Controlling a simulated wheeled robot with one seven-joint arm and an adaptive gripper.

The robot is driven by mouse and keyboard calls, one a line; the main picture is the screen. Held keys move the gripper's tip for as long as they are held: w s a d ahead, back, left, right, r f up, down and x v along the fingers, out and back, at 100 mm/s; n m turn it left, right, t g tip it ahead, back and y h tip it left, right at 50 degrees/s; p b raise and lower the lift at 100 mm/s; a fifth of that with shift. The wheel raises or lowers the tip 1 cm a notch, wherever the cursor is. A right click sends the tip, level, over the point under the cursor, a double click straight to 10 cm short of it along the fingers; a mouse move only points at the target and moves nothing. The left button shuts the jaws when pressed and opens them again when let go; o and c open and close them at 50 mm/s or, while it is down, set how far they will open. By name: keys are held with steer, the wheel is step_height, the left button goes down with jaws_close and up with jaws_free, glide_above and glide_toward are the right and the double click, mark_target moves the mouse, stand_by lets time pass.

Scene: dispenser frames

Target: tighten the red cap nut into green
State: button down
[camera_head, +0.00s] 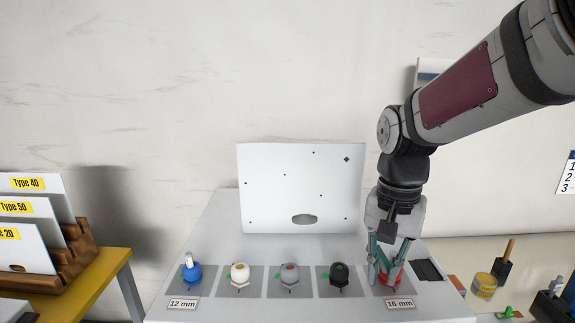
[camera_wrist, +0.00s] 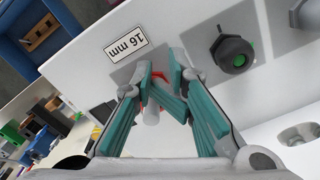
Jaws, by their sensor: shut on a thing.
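The red cap nut (camera_head: 397,280) stands at the right end of a row of cap nuts, by the 16 mm label (camera_head: 400,303). My gripper (camera_head: 387,270) points down over it, with its teal fingers around it. In the wrist view my gripper (camera_wrist: 163,88) is shut on the red cap nut (camera_wrist: 155,79), and only small red parts show between the fingers. A pale cylindrical piece sticks out beside the fingers there. No green mark shows at the red nut; the fingers hide much of that spot.
Left of the red nut stand a black nut (camera_head: 339,276), a grey nut (camera_head: 290,276), a white nut (camera_head: 240,274) and a blue one (camera_head: 192,272). A white upright panel (camera_head: 300,185) stands behind. A dark slotted part (camera_head: 428,270) lies close on the right.

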steer(key=shift+s+a+r, duration=0.1)
steer(key=shift+s+a, duration=0.15)
steer(key=shift+s, duration=0.1)
step_height(320, 180, up, 6)
steer(key=p, duration=0.3)
stand_by(0.3)
